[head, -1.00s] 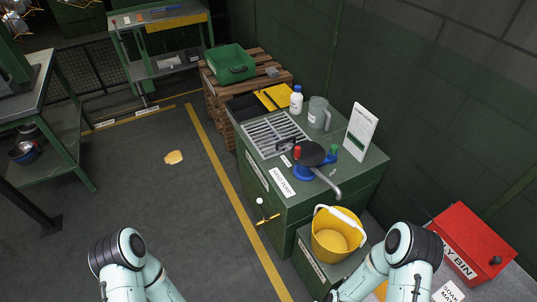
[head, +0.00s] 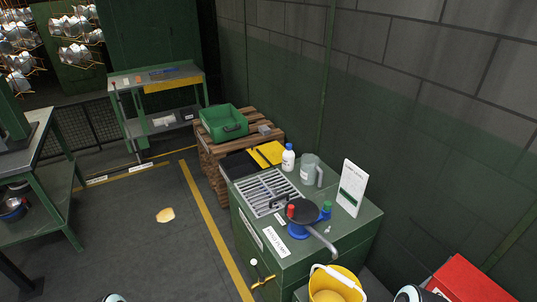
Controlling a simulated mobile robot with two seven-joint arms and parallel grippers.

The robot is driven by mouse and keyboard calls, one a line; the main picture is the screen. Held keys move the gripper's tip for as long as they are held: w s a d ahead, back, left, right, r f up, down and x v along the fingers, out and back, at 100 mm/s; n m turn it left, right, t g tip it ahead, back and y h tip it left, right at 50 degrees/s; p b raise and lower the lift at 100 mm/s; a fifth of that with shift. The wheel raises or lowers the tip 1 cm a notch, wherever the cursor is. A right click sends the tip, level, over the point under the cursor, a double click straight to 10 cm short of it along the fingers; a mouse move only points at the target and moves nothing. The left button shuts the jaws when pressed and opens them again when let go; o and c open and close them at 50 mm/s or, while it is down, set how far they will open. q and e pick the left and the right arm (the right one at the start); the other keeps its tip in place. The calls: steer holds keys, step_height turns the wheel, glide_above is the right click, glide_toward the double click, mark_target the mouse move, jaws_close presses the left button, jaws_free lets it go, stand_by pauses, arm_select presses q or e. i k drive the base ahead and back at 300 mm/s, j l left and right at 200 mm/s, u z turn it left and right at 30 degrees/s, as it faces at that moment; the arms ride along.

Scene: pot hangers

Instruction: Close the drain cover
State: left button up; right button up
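I cannot pick out a drain cover for certain. A slatted metal grate (head: 268,192) lies flat in the top of the green cabinet (head: 340,240). A small lever with a white knob (head: 254,262) and a yellow foot shows low at the cabinet's front left. A yellowish patch (head: 165,215) lies on the dark floor, left of the yellow floor line. Neither gripper is in view; only small parts of my arms show at the bottom edge.
A blue hand pump (head: 299,229) with a dark round top, a white bottle (head: 288,158), a grey jug (head: 309,170) and an upright sign (head: 352,188) stand on the cabinet. A yellow bucket (head: 337,283) stands in front. The floor at left is mostly clear.

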mark_target(273, 151)
steer(key=u, duration=0.55)
steer(key=i+j+u, duration=0.15)
steer(key=i+u, duration=0.5)
steer(key=i, duration=1)
steer(key=i+z, duration=0.1)
steer(key=i, duration=0.7)
steer(key=i+j, duration=0.15)
steer(key=i, duration=0.7)
steer(key=i+j+z, duration=0.1)
steer(key=i, duration=0.7)
steer(key=i+z, duration=0.1)
steer(key=z, duration=1.6)
